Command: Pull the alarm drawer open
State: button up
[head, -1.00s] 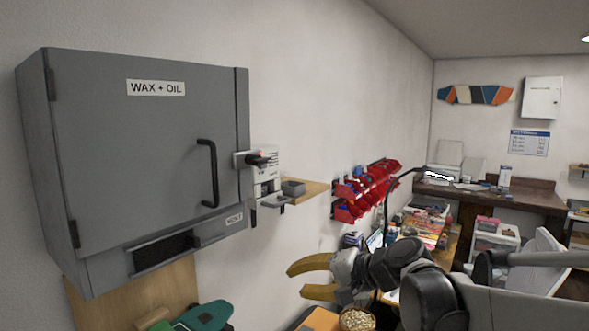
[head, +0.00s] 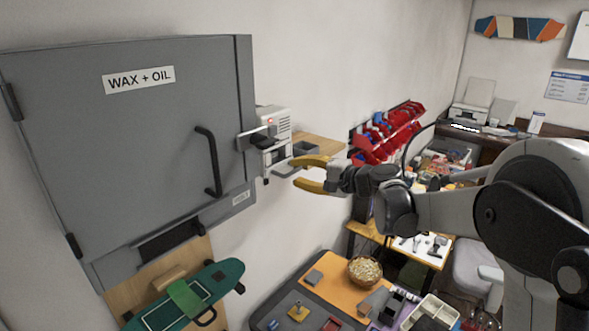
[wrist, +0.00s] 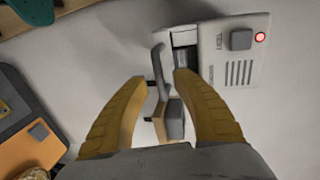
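The alarm unit (head: 275,126) is a white wall box with a red light, beside the grey cabinet. In the wrist view its face (wrist: 240,50) shows a grey button, a lit red light and a slotted grille. A dark recess (wrist: 186,56) lies at the unit's near end. The wrist view shows the fingers (wrist: 162,80) either side of the bar; contact is unclear.
The grey WAX + OIL cabinet (head: 110,150) with a black handle stands left of the unit. A wooden shelf (head: 318,143) with a grey tray is close by on the right. Red bins (head: 385,135) hang farther along the wall. A cluttered bench and a green skateboard (head: 190,297) are below.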

jog(key=shift+x, duration=0.8)
grip_shut()
jog(key=f+b+v, duration=0.2)
jog(key=v, duration=0.9)
jog(key=shift+s+d+f+b, duration=0.15)
jog(key=shift+s+d+b, duration=0.2)
jog(key=shift+d, duration=0.1)
grip_release()
jog(key=shift+d, duration=0.15)
